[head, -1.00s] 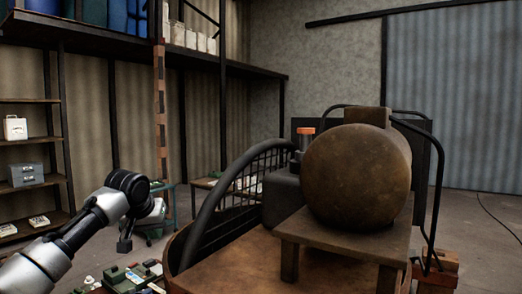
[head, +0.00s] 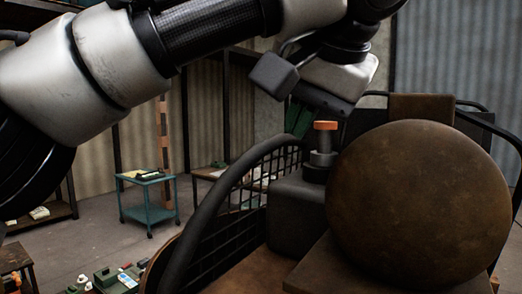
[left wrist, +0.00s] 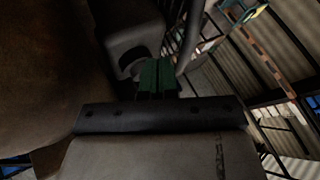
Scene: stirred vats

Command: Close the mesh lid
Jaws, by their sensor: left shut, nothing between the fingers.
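The mesh lid (head: 222,186) shows in the head view as a dark grid panel with a thick curved black rim. It stands raised along the left side of the rusty machine. My left gripper (head: 298,121) is shut and empty, above the far upper end of the lid's rim and left of the orange-topped post; I cannot tell whether it touches anything. Its green finger pads (left wrist: 157,75) lie together in the left wrist view. The lid's far end is partly hidden by my left arm and gripper. My right gripper is in neither view.
A large round rusty tank (head: 420,205) fills the right side, close to my gripper. An orange-topped post (head: 325,136) stands between it and the lid. A teal cart (head: 149,212) stands on the floor behind, with free floor around it.

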